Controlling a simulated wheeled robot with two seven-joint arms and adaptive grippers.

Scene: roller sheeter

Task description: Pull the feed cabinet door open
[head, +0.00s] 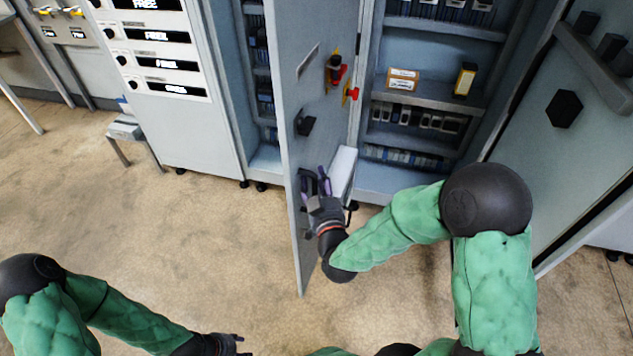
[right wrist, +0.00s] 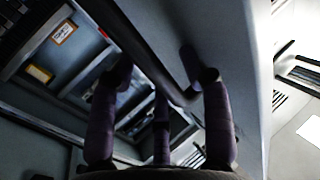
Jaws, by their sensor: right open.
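The cabinet door (head: 312,95) my right gripper is at stands swung out from the cabinet in the head view. Its face carries a black knob, a red and yellow switch and a small plate. My right gripper (head: 316,182) is low on this face, its dark purple fingers spread. In the right wrist view, the fingers (right wrist: 160,95) stand around a dark bar (right wrist: 150,65), which looks like a handle; firm contact cannot be told. My left gripper (head: 232,343) is at the bottom edge of the head view, away from the door, with its fingertips hard to read.
The open cabinet (head: 435,95) has shelves with breakers and small boxes. Another door (head: 560,120) stands open at the right. A grey cabinet with labelled panels (head: 160,120) stands left of the door. A small stool (head: 128,132) is beside it. The floor (head: 190,240) in front is clear.

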